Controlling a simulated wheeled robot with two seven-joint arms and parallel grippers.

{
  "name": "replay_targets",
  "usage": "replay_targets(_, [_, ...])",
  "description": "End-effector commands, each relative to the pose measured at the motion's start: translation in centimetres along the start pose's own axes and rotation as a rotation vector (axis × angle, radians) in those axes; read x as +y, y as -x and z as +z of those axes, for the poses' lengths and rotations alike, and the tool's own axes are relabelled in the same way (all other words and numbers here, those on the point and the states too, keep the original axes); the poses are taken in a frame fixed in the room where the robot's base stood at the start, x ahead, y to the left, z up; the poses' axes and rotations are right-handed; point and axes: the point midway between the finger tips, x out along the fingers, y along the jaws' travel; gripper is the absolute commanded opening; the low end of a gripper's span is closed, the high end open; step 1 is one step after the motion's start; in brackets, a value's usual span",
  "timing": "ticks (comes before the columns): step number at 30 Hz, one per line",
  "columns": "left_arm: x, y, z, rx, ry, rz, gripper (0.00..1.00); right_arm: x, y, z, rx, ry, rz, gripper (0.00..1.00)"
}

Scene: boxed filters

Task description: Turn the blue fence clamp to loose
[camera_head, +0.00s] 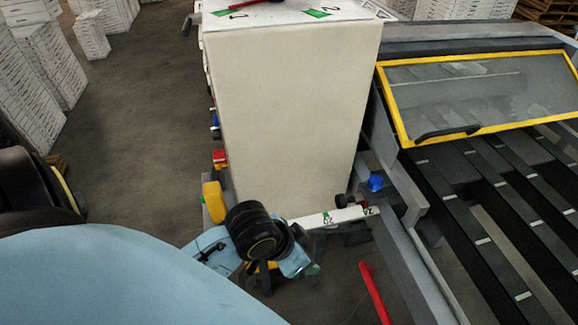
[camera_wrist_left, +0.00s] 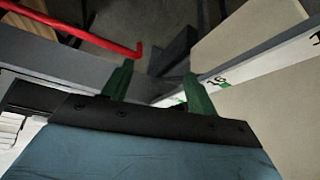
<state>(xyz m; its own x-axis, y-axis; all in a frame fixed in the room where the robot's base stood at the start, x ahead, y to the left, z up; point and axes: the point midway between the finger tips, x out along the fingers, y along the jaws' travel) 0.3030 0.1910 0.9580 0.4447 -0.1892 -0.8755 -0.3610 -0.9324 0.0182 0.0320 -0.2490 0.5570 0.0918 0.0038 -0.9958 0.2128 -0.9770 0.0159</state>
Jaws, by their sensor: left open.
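A blue knob-like clamp (camera_head: 376,182) sits at the right of the big cream box, by the grey rail, in the head view. Whether its setting is tight or loose is too small to tell. My left arm comes in from the left, and its wrist hides most of the gripper in the head view. In the left wrist view my left gripper (camera_wrist_left: 157,88) shows two green fingers standing apart with nothing between them. The gripper is left of and nearer than the blue clamp, apart from it. The clamp cannot be made out in the wrist view. My right gripper is not in view.
The cream box (camera_head: 285,110) stands beside a numbered white scale bar (camera_head: 335,217). A red rod (camera_head: 375,293) lies below it. A yellow-framed window (camera_head: 480,92) and dark slatted conveyor (camera_head: 480,200) are at right. White stacked cartons (camera_head: 45,65) stand at far left.

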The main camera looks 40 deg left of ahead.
Motion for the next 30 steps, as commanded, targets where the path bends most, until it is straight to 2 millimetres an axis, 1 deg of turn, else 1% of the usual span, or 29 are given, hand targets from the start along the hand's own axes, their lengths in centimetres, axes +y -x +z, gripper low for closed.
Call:
replay_targets(1, [-0.1, -0.9, 0.9, -0.016, 0.015, -0.006, 0.58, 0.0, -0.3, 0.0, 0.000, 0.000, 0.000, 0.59])
replay_targets(6, [-0.5, -3.5, 3.0, -0.052, 0.050, -0.026, 0.58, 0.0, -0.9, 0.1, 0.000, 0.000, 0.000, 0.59])
replay_targets(15, [-1.4, -8.4, 6.3, -0.094, 0.085, -0.047, 0.58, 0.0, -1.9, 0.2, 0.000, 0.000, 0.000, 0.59])
replay_targets(18, [-1.6, -9.8, 7.2, -0.104, 0.093, -0.052, 0.58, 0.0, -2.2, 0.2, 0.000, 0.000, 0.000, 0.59])
replay_targets(24, [-1.8, -11.4, 8.5, -0.116, 0.101, -0.059, 0.58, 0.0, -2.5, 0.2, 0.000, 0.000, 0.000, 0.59])
replay_targets(30, [-1.9, -11.9, 8.9, -0.120, 0.104, -0.061, 0.58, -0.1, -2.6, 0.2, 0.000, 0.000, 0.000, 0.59])
